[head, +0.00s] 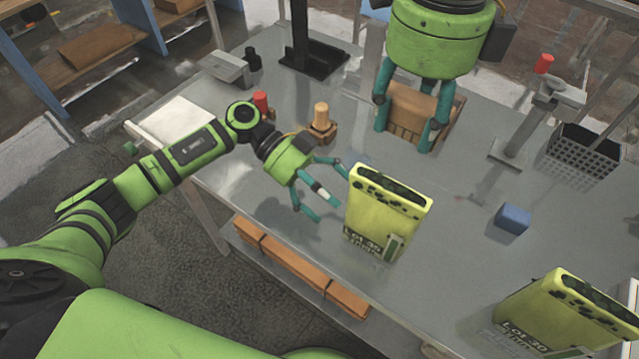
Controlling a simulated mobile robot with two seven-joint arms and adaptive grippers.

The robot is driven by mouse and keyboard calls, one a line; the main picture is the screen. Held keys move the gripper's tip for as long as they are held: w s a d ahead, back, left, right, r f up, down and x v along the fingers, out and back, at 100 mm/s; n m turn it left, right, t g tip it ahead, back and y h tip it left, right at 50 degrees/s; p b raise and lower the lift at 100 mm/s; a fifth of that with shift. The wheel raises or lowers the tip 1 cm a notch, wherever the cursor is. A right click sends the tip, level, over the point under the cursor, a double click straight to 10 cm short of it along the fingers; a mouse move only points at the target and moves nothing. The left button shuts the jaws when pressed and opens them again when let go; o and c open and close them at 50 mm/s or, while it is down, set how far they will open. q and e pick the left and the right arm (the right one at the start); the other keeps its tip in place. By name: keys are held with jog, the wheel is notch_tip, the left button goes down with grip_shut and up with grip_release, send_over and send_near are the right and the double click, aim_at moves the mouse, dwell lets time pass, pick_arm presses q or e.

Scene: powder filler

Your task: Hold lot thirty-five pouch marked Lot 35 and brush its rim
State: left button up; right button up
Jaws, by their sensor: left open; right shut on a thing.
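A yellow-green pouch (385,215) stands upright on the grey table near the middle. Dark specks and openings show along its top rim. Whether that thing is a brush is unclear.
A similar pouch (562,318), apparently labelled Lot 30, stands at the lower right. A blue block (513,218) lies between. A wooden peg-shaped piece (321,120) and a red-topped item (261,101) stand behind my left gripper. A black basket (584,152) is at right.

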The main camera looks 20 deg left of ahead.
aim_at(367, 228)
pick_arm(q)
jog(key=x, duration=0.8)
jog(key=shift+d, duration=0.3)
jog(key=c, duration=1.3)
jog(key=o, duration=0.9)
jog(key=shift+o, duration=0.2)
jog(key=shift+a, duration=0.15)
pick_arm(e)
jog(key=shift+r, duration=0.15)
pick_arm(q)
jog(key=shift+w+a+r+p, duration=0.15)
jog(key=shift+a+r+p, duration=0.05)
jog(key=shift+a+p, duration=0.2)
pick_arm(e)
jog(key=shift+r, duration=0.25)
pick_arm(q)
jog(key=shift+s+d+f, duration=0.2)
jog(key=shift+d+f, duration=0.05)
jog(key=shift+d, duration=0.25)
pick_arm(e)
jog(key=shift+r, duration=0.25)
